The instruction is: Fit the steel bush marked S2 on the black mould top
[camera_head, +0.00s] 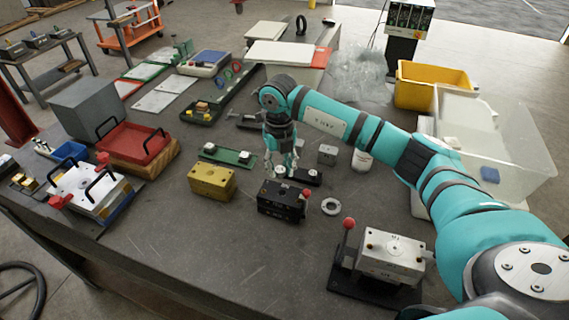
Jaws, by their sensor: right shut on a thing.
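The black mould (277,196) stands on the table near the middle, with a small red-knobbed lever at its right end. My right gripper (281,172) comes down just behind it, fingers pointing down. It is shut on a small pale round piece, seemingly a steel bush, held close behind the black mould's top; the fingers partly cover it and no S2 mark is readable. A low black holder (309,177) sits just right of the fingertips. A loose steel ring (331,206) lies on the table right of the mould. My left gripper is not in view.
A yellow mould (211,182) stands left of the black one, with a green strip (227,156) behind it. A steel block mould (390,257) with a red-knobbed lever is at front right. A small grey cube (327,154) and white tub (362,159) stand behind.

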